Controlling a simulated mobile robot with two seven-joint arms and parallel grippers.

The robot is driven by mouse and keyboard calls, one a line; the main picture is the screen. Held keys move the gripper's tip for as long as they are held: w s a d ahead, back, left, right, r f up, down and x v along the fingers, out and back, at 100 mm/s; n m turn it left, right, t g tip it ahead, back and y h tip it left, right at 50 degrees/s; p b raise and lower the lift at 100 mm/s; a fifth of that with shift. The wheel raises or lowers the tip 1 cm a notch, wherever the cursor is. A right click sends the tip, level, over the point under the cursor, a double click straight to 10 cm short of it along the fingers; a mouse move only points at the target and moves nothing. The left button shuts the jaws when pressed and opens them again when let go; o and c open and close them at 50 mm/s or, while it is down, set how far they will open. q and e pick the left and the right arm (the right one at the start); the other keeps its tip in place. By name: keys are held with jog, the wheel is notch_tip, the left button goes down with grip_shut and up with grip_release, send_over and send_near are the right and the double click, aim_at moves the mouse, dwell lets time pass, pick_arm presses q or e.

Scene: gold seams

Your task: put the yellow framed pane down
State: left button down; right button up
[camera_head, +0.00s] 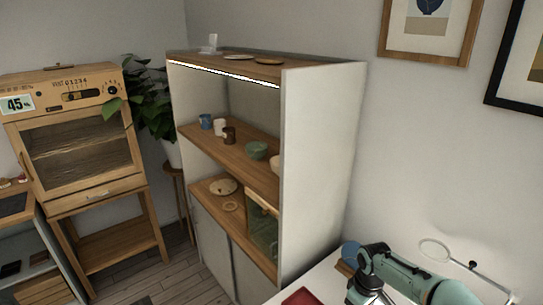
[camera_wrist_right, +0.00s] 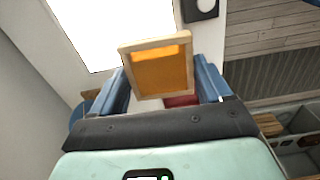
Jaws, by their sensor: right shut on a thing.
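The yellow framed pane (camera_wrist_right: 163,72), an amber panel in a light wooden frame, stands between the two blue fingers of my right gripper (camera_wrist_right: 162,76) in the right wrist view. The gripper is shut on it. The pane looks slightly tilted in that view, with a pale surface behind and below it. I cannot tell whether its lower edge touches anything. In the head view my right arm (camera_head: 405,278) is at the lower right, and I cannot make out the pane there. My left gripper is not in view.
A wooden cabinet (camera_head: 75,148) is further left.

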jog(key=s+a+f+m, duration=0.1)
jog(key=a+f+m, duration=0.1)
jog(key=f, duration=0.1)
jog(key=s+a+f+m, duration=0.2)
jog(key=f, duration=0.1)
jog(key=s+a+f+m, duration=0.1)
jog(key=a+f+m, duration=0.1)
jog(key=f+m, duration=0.1)
jog(key=shift+s+a, duration=0.1)
jog(key=shift+s, duration=0.1)
